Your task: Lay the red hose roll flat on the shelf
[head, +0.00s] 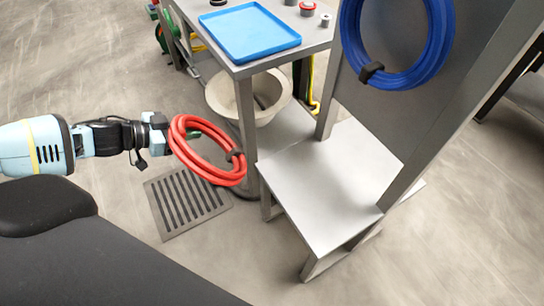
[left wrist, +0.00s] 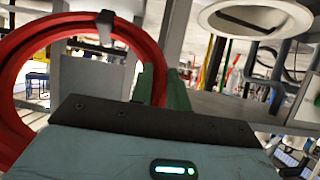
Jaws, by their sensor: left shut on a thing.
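The red hose roll (head: 223,170) hangs tilted in the air from my left gripper (head: 190,134), which is shut on its upper left side. A dark clip sits on the roll's right side. In the left wrist view the red hose roll (left wrist: 20,72) fills the left side, beside the green fingers of my left gripper (left wrist: 160,85). The grey shelf (head: 325,180) is a low flat board to the right of the roll, and its top is bare. The roll is apart from the shelf. My right gripper is not in view.
A blue hose roll (head: 436,50) hangs on the upright panel above the shelf. A grey table with a blue tray (head: 250,32) stands behind, with a pale bowl (head: 272,101) below it. A floor grate (head: 187,201) lies below the roll. Table and shelf posts stand near the roll.

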